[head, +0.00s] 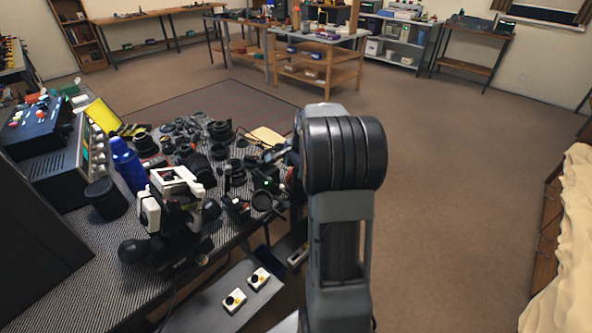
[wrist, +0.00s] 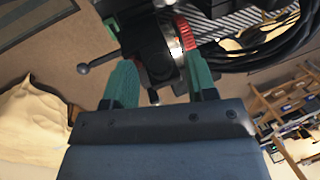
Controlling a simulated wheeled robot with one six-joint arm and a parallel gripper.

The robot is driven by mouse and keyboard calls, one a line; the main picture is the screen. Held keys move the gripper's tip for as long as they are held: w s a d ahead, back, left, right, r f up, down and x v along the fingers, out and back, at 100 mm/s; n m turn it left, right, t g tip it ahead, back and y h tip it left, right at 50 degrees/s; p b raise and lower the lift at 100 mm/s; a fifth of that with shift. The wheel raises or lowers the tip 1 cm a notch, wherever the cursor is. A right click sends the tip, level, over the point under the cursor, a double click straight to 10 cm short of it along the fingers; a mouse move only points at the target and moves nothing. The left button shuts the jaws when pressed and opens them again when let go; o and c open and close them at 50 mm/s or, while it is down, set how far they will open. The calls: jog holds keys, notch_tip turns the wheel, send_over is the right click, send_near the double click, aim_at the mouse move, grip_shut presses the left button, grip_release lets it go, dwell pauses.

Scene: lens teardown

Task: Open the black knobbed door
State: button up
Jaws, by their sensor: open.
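I cannot make out a black knobbed door for certain in either view. In the wrist view, a black rod with a round knob at its end (wrist: 83,68) sticks out to the left from dark equipment at the top. My gripper (wrist: 160,78) shows there with two green fingers spread apart. A black cylindrical part with a red ring (wrist: 186,33) shows beyond and between the fingers. I cannot tell whether a finger touches it. Nothing is clearly held. In the head view my arm hides the gripper and part of the table's right end.
The patterned worktable (head: 75,290) is crowded with lenses, a blue bottle (head: 128,165) and a white-and-black device (head: 175,190). Black cables (wrist: 265,50) lie near the gripper's right side. A cloth-covered piece (head: 575,240) stands at right. Open carpet (head: 440,170) lies between.

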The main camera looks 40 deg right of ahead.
jog(key=shift+w+f, duration=0.15)
jog(key=shift+f, duration=0.35)
jog(key=shift+c, duration=0.2)
jog(key=c, duration=0.6)
jog(key=h+b, duration=0.1)
jog(key=b, duration=0.1)
jog(key=a+f+h+b, duration=0.1)
jog(key=b, duration=0.1)
jog(key=shift+a+f+t+h, duration=0.2)
jog(key=shift+a+t+h, duration=0.1)
jog(key=shift+h, duration=0.1)
jog(key=shift+s+a+r+h+b, duration=0.1)
jog(key=shift+s+r+h+b, duration=0.1)
jog(key=shift+h+b, duration=0.35)
jog(key=o, duration=0.6)
jog(key=shift+o, duration=0.2)
